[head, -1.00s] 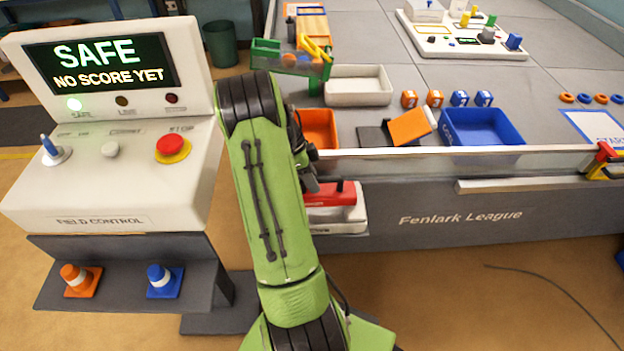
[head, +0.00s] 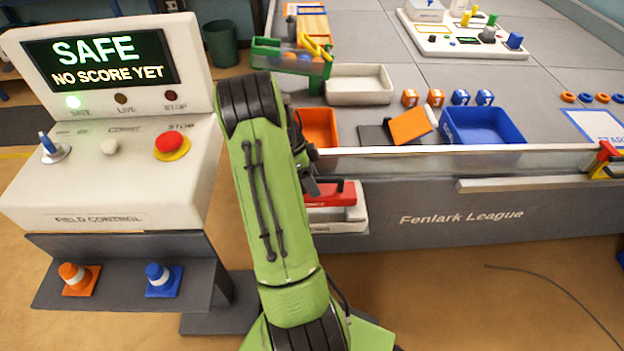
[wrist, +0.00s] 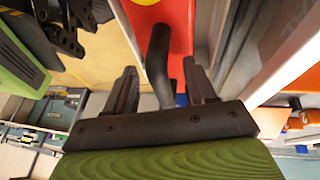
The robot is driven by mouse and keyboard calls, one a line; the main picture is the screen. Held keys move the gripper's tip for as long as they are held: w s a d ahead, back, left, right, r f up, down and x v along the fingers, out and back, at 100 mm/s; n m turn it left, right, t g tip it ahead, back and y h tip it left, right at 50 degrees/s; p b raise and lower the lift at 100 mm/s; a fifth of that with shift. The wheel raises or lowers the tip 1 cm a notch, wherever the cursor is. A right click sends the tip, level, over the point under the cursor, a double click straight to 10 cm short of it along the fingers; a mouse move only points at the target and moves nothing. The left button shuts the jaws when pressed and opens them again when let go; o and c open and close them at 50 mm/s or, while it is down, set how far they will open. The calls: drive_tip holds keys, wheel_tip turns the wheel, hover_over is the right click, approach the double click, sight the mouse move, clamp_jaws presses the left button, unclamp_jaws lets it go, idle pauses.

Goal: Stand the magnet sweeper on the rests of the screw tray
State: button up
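The red magnet sweeper (head: 338,193), with a dark handle, is at the pale screw tray (head: 345,226) on the near side of the field table. My arm hides their left part, and I cannot tell how the sweeper sits on the rests. In the wrist view the sweeper's red body (wrist: 178,28) is at the top, and its black handle comes down between my fingers. My gripper (wrist: 160,68) is open, with a finger on each side of the handle and visible gaps to both. In the head view the gripper is mostly hidden behind my green arm.
The table's clear front rail (head: 450,158) runs just above the tray. On the table are an orange bin (head: 318,126), a blue bin (head: 483,125), a white bin (head: 358,86) and a tilted orange plate (head: 409,125). A field control console (head: 110,180) stands at left.

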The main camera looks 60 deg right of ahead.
drive_tip(key=p+v, duration=1.2)
drive_tip(key=v, duration=0.3)
drive_tip(key=shift+w+r, duration=0.2)
drive_tip(key=shift+r, duration=0.15)
